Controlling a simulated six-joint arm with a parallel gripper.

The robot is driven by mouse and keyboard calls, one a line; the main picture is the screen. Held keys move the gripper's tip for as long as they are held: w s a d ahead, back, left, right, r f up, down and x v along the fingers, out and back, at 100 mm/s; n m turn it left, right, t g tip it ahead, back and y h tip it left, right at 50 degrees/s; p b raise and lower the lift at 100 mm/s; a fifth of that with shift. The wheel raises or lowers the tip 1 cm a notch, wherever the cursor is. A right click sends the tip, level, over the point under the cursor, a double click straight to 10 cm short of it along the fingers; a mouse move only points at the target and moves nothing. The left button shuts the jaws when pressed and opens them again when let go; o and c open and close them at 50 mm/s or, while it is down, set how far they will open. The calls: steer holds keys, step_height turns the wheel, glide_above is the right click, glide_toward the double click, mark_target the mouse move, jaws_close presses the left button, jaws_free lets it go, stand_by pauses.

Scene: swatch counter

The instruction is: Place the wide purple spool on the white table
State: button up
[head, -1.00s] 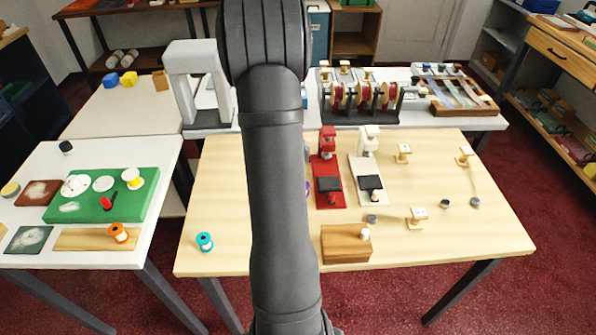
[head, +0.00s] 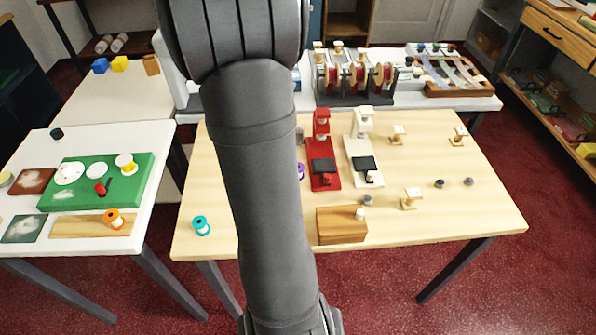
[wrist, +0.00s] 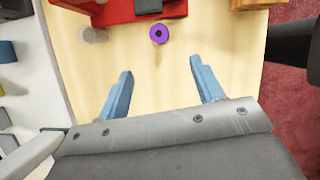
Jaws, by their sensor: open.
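The purple spool (wrist: 159,34) stands on the wooden table in the wrist view, showing its top with a dark centre hole. In the head view only a sliver of the purple spool (head: 301,171) shows beside my arm. My gripper (wrist: 161,68) is open and empty, its blue fingers apart, with the spool beyond the tips and roughly centred between them. My arm hides the gripper in the head view. The white table (head: 110,142) stands at the left in the head view, apart from the wooden table.
The red stand (head: 322,150) is close to the spool. A white stand (head: 364,150) and a wooden block (head: 341,226) are nearby. A teal spool (head: 201,226) stands front left. The white table holds a green mat (head: 130,191) and an orange spool (head: 113,218) on a board.

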steer(key=x, duration=1.2)
steer(key=shift+w+a+x, duration=0.1)
steer(key=shift+x, duration=1.25)
steer(key=shift+w+a+x, duration=0.1)
steer(key=shift+a+x, duration=0.05)
steer(key=shift+x, duration=1.15)
steer(key=c, duration=1.1)
